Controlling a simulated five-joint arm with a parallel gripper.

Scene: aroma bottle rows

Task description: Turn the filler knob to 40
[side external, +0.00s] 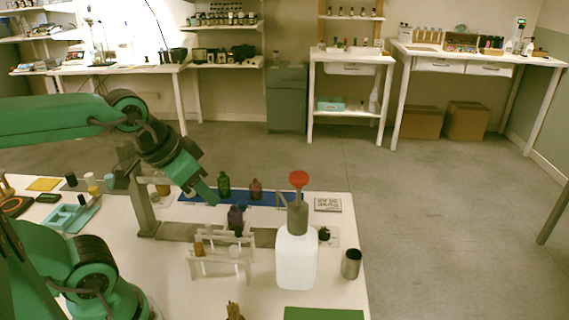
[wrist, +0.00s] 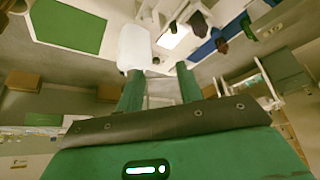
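A white jug (side external: 296,262) with a grey collar and a red top (side external: 299,179) stands upright at the table's right; the white jug also shows in the wrist view (wrist: 134,47). A small dark knob-like part (side external: 324,234) sits on a pale plate just right of the jug, partly hidden by it; I cannot read any mark on it. A grey metal stand (side external: 143,205) with a long flat base stands left of the jug. My gripper (side external: 207,197) is in the air above the table, left of the jug, touching nothing. In the wrist view its two green fingers (wrist: 160,85) are apart and empty.
A pale rack (side external: 216,265) stands in front of the metal base, a dark bottle (side external: 236,216) behind it. A green bottle (side external: 224,186) and a reddish bottle (side external: 256,189) stand on a blue mat (side external: 290,199).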

